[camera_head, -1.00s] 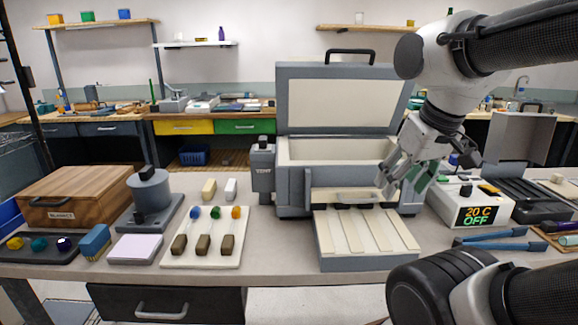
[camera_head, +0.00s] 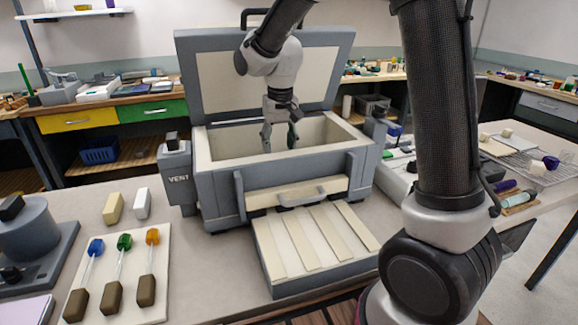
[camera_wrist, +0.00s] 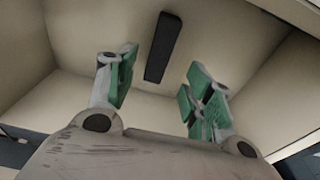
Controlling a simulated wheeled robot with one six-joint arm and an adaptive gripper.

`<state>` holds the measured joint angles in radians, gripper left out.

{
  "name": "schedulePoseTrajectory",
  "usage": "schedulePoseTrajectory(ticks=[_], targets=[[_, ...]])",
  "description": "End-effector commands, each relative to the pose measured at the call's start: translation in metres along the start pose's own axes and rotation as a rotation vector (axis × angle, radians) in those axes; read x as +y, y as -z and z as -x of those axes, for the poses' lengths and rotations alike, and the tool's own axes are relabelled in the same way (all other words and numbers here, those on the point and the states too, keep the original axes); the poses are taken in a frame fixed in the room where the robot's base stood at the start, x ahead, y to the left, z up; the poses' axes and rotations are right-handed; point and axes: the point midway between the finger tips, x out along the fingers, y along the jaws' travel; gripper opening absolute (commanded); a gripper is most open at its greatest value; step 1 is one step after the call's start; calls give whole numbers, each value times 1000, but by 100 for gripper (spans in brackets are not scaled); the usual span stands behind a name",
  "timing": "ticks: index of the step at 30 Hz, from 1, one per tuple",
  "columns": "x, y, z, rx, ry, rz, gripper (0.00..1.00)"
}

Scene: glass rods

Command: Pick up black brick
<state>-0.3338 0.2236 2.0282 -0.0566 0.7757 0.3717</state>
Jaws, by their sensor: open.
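The black brick (camera_wrist: 163,47) shows in the wrist view as a long dark bar on the cream floor inside the open grey box furnace (camera_head: 270,182). In the head view the front wall of the furnace hides it. My gripper (camera_head: 280,138) points down into the furnace's open top in the head view. In the wrist view my gripper (camera_wrist: 163,68) has its two green-padded fingers spread wide. The brick appears in the gap between them, beyond the fingertips and apart from them. Nothing is held.
The furnace walls stand close around my gripper, and the raised lid (camera_head: 325,75) is behind it. A slatted tray (camera_head: 315,245) lies in front. A white board (camera_head: 150,240) with three colour-tipped rods is at left. A grey controller box (camera_head: 400,180) stands at right.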

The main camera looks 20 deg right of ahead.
Motion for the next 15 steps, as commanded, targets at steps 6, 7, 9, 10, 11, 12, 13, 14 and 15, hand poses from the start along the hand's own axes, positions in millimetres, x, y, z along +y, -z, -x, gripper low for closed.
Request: schedulePoseTrajectory(ticks=[6,7,9,10,11,12,13,14,15], targets=[[1,-2,-27,-3,-1,0,52],[1,-3,-31,-4,-1,0,52],[2,-5,-42,-5,-2,0,52],[2,-5,-47,-5,-2,0,52],[2,-6,-52,-4,-1,0,52],[2,-6,-58,-5,-2,-1,52],[2,-6,-62,-4,-1,-1,52],[2,-6,-66,-4,-1,-1,52],[2,-6,-69,-3,-1,-1,52]])
